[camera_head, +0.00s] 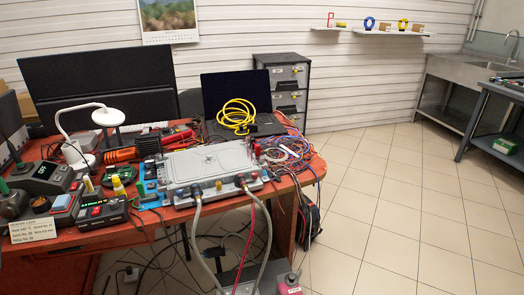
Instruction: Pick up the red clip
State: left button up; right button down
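Neither of my grippers is in view. I cannot clearly make out a red clip. A small upright red piece (257,149) stands at the back right corner of the grey metal plate unit (208,164) on the desk; it is too small to tell whether it is a clip. Another red item (330,19) stands on the wall shelf at the back. Two grey hoses (198,232) hang from the front of the plate unit, with a thin red hose (246,245) between them.
The red-brown desk (310,177) is crowded with cables (290,150), a laptop (228,92), a yellow cable coil (236,114), a white lamp (108,117) and instruments. A pink bottle (290,284) stands low in front. Tiled floor (400,205) is clear to the right, before a grey bench (505,92).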

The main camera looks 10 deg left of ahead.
aim_at(258, 148)
jog(key=i+l+u, duration=0.2)
jog(key=l, duration=0.4)
jog(key=l+u, duration=0.25)
jog(key=l, duration=0.3)
jog(key=i+l+u, duration=0.2)
jog(key=l, duration=0.45)
jog(key=i+l+u, duration=0.2)
jog(key=l, duration=0.2)
jog(key=l+u, duration=0.15)
jog(key=l, duration=0.25)
jog(key=i+l+u, duration=0.15)
jog(key=l, duration=0.15)
jog(key=i+l+u, duration=0.25)
jog(key=l, duration=0.3)
